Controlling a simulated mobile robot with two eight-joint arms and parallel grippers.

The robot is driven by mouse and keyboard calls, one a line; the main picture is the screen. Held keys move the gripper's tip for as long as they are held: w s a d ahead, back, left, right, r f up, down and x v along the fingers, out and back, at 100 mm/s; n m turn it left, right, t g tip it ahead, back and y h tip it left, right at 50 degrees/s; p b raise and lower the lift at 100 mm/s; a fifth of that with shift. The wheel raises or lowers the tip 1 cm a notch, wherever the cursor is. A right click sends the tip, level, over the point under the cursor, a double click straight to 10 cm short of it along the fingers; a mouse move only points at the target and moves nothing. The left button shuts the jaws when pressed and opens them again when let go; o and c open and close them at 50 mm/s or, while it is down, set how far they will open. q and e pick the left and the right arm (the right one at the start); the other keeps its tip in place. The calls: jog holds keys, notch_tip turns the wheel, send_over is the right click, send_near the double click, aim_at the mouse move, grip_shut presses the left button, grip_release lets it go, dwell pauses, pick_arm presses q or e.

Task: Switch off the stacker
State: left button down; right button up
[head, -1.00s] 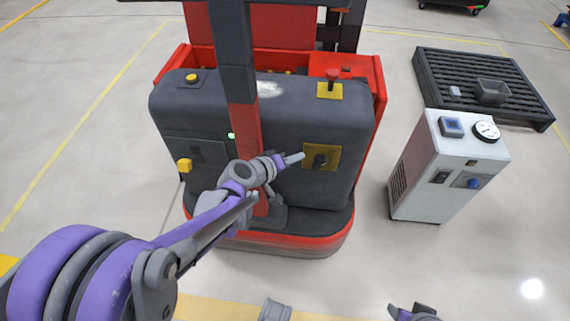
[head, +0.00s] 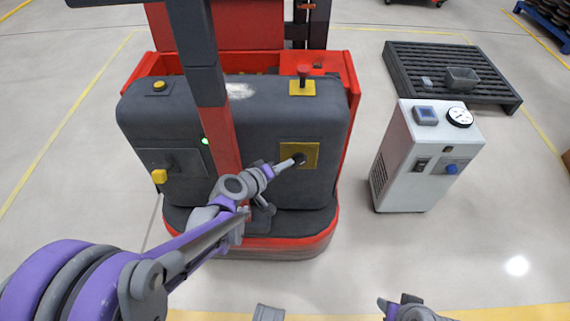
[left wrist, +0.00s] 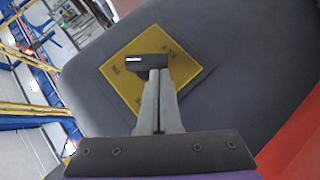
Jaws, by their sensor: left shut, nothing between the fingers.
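The stacker (head: 260,120) is a dark grey body with red trim, and a green light (head: 204,141) glows on its front. A yellow plate (head: 310,160) on its front carries a dark switch knob, partly hidden behind my fingertips in the head view. In the left wrist view the black knob (left wrist: 146,63) sits on the tilted yellow plate (left wrist: 180,70). My left gripper (head: 298,160) is shut and empty, its tips at the knob and seemingly touching it. My right gripper (head: 392,303) shows only partly at the bottom edge; its jaw state is unclear.
A red button (head: 303,72) on a yellow base stands on the stacker's top right. A red-and-grey mast (head: 222,140) rises before the body. A white cabinet (head: 425,160) with a gauge and a slatted dark platform (head: 480,75) stand right. The floor between stacker and cabinet is clear.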

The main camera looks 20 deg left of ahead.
pick_arm(q)
jog(key=shift+a+f+n+t+h+b, duration=0.1)
jog(key=shift+f+n+t+h+b, duration=0.25)
jog(key=shift+h, duration=0.25)
pick_arm(e)
jog(key=shift+f, duration=0.4)
pick_arm(q)
jog(key=shift+n+t, duration=0.25)
jog(key=shift+n, duration=0.1)
jog(key=shift+w+d+f+b, duration=0.15)
jog(key=shift+d+f+b, duration=0.25)
jog(key=shift+f, duration=0.55)
jog(key=shift+w+d+f+b, duration=0.1)
jog(key=shift+d+f+b, duration=0.15)
jog(key=shift+d+f, duration=0.5)
pick_arm(e)
jog(key=shift+x, duration=0.75)
pick_arm(q)
jog(key=shift+a+f, duration=0.2)
jog(key=shift+a, duration=0.15)
pick_arm(e)
jog(key=shift+s, duration=0.15)
